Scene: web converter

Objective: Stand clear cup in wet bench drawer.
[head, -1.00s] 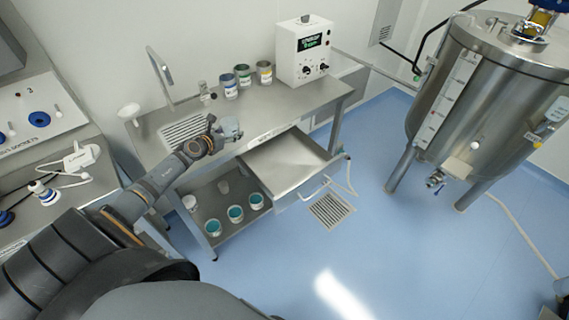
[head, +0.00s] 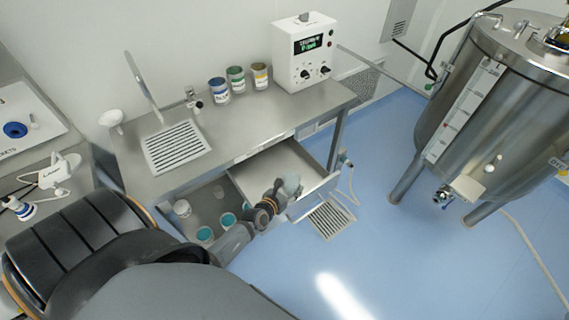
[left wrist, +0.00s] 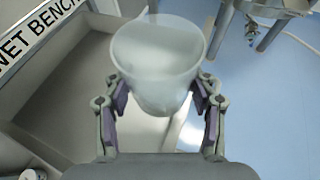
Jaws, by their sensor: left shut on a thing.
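The clear cup (left wrist: 156,62) is held between the two fingers of my left gripper (left wrist: 160,108), with its wide mouth showing in the left wrist view. In the head view my left gripper (head: 281,192) and the cup (head: 291,184) are over the right front part of the open wet bench drawer (head: 267,165). The drawer also shows in the left wrist view (left wrist: 68,88), beneath and left of the cup, and its visible floor is empty. The cup appears above the drawer, apart from its floor. My right gripper is not in view.
The bench top (head: 240,125) carries a control box (head: 305,52), several labelled cans (head: 237,80) and a drain grate (head: 176,148). Teal-filled cups (head: 205,234) stand on the lower shelf. A steel tank (head: 500,110) stands at right. Blue floor (head: 390,245) is clear in front.

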